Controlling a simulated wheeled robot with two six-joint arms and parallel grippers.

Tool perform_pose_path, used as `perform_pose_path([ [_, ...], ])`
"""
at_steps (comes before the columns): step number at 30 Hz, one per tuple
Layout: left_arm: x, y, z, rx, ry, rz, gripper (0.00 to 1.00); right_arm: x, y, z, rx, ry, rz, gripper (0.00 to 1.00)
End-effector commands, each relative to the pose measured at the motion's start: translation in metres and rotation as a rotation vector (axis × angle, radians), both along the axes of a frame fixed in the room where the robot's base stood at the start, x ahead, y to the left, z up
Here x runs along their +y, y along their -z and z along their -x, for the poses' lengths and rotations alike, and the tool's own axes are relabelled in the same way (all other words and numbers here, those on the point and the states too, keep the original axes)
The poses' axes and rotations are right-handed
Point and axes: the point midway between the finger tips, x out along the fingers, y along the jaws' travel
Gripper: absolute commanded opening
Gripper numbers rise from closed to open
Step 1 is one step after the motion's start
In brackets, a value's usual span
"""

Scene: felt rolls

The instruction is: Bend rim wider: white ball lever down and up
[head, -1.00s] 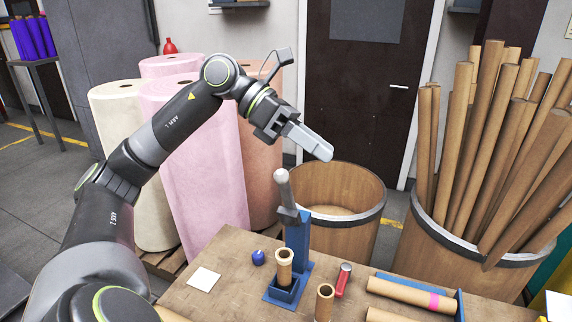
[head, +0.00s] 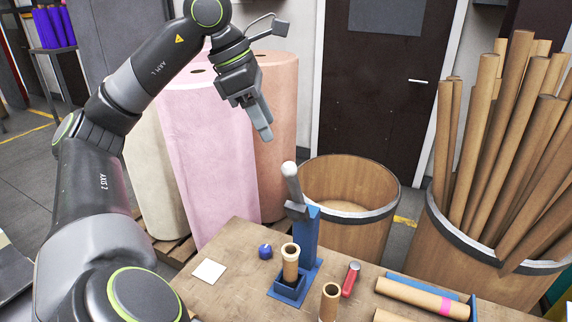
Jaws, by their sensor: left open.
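A blue press stand (head: 304,238) stands on the wooden table, with a lever (head: 293,184) at its top. The lever has a pale, rounded handle end and points up, tilted slightly left. A cardboard tube (head: 290,263) with a wider rim stands upright in the blue holder at the stand's front. My left gripper (head: 265,132) is open and empty, pointing down above and slightly left of the lever's end in the picture, apart from it. Its fingers overlap from this side. My right gripper is not in view.
On the table (head: 228,290) are a blue round object (head: 265,251), a white card (head: 209,270), a second upright tube (head: 330,301), a red cylinder (head: 351,279) and a lying tube with a pink band (head: 420,297). Wooden barrels (head: 345,225) and pink rolls (head: 210,150) stand behind.

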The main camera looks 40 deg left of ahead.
Motion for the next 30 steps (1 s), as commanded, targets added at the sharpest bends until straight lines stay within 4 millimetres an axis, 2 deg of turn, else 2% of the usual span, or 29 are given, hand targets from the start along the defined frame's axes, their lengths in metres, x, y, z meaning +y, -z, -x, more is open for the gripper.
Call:
perform_pose_path([
  [1,-0.003,0.012,-0.003,0.005,0.002,0.001,0.50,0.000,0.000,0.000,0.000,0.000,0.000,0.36],
  [6,-0.012,0.046,-0.015,0.005,0.004,0.003,0.50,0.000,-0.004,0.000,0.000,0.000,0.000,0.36],
  [13,-0.021,0.080,-0.028,0.002,0.003,0.006,0.50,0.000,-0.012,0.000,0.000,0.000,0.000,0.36],
  [18,-0.024,0.092,-0.032,0.000,0.002,0.003,0.50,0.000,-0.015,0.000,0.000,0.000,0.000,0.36],
  [28,-0.024,0.095,-0.033,-0.001,0.001,0.002,0.50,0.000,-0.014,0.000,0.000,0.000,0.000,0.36],
  [30,-0.024,0.095,-0.033,-0.001,0.001,0.002,0.42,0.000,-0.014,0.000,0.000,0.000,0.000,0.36],
])
